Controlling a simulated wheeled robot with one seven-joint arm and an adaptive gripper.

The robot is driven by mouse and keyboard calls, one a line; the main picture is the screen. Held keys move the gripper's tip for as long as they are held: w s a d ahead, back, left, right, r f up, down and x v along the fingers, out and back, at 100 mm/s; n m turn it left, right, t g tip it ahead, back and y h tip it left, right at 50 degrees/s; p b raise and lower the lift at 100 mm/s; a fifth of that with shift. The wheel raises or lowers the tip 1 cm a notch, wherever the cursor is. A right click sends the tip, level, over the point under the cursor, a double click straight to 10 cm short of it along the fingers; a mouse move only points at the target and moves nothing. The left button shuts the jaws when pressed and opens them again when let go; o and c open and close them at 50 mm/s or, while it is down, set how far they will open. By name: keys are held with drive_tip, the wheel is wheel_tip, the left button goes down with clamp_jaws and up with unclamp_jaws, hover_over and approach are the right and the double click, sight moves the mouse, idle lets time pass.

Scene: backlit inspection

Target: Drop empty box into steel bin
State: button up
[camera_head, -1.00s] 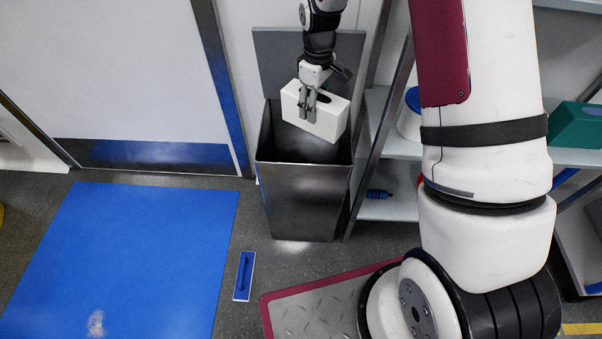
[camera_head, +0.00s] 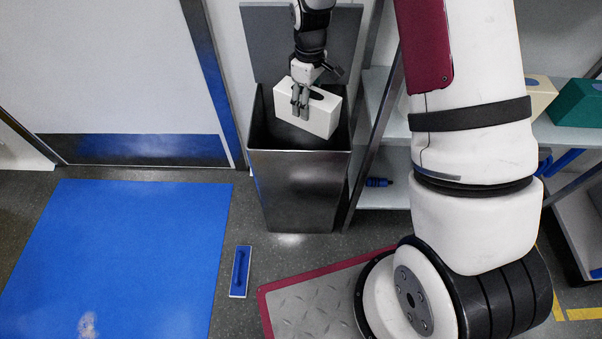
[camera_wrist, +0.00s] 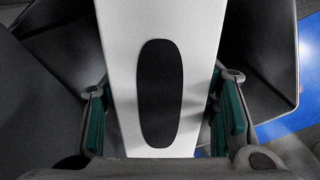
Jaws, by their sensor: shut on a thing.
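The empty box (camera_head: 320,112) is white with a dark oval opening in its top. My gripper (camera_head: 300,105) is shut on it and holds it tilted over the open mouth of the steel bin (camera_head: 300,185). In the wrist view the box (camera_wrist: 118,60) fills the middle, with the green-padded fingers of my gripper (camera_wrist: 160,118) on both sides of it. The bin's dark inner walls (camera_wrist: 262,50) show around the box there. The bin's grey lid (camera_head: 262,50) stands open against the wall behind. The bin's floor is hidden.
A blue mat (camera_head: 130,250) lies on the floor at left. A small blue-and-white item (camera_head: 240,270) lies in front of the bin.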

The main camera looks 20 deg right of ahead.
drive_tip(key=o, duration=1.1)
drive_tip(key=shift+r, duration=0.1)
wheel_tip(320, 180, up, 11)
drive_tip(key=shift+f, duration=0.15)
drive_tip(key=shift+r, duration=0.55)
